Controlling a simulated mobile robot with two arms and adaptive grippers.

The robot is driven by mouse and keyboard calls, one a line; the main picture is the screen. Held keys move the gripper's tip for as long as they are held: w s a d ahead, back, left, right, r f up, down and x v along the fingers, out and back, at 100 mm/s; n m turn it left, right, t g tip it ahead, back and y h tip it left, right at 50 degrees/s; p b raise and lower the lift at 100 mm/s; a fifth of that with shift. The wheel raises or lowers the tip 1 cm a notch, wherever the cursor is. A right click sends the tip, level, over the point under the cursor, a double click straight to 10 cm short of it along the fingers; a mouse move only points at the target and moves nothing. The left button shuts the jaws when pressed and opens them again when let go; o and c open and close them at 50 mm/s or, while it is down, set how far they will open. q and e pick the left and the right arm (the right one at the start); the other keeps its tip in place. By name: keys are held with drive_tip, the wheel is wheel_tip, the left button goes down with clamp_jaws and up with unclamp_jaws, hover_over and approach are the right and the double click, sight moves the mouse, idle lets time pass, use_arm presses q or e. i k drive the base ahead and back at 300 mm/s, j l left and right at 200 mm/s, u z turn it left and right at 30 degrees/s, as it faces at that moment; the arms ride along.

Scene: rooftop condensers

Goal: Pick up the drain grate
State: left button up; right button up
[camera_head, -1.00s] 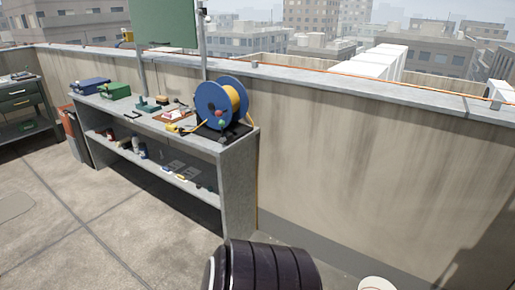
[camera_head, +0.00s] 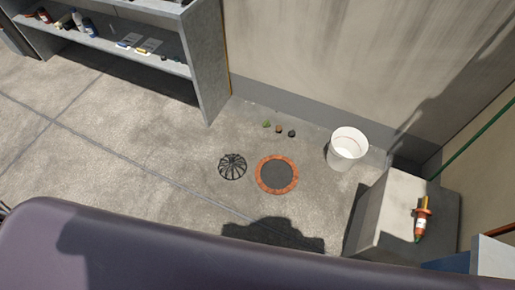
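The drain grate (camera_head: 232,167) is a small dark, domed, ribbed piece lying on the concrete floor near the middle of the head view. Just right of it, apart from it, is a round dark disc with an orange-red rim (camera_head: 262,184), flat on the floor. Neither of my grippers shows in the view, so I cannot see whether they are open or shut. A large dark purple-grey shape, likely part of my own body, fills the bottom of the view.
A white bucket (camera_head: 347,146) stands near the wall. Several small lumps (camera_head: 278,129) lie behind the disc. A concrete block (camera_head: 398,220) with an orange-and-green tool (camera_head: 422,218) on it stands at right. A grey shelf unit (camera_head: 211,75) stands at upper left. Floor left of the grate is clear.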

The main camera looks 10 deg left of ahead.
sight(231, 160)
drive_tip(key=u, duration=0.65)
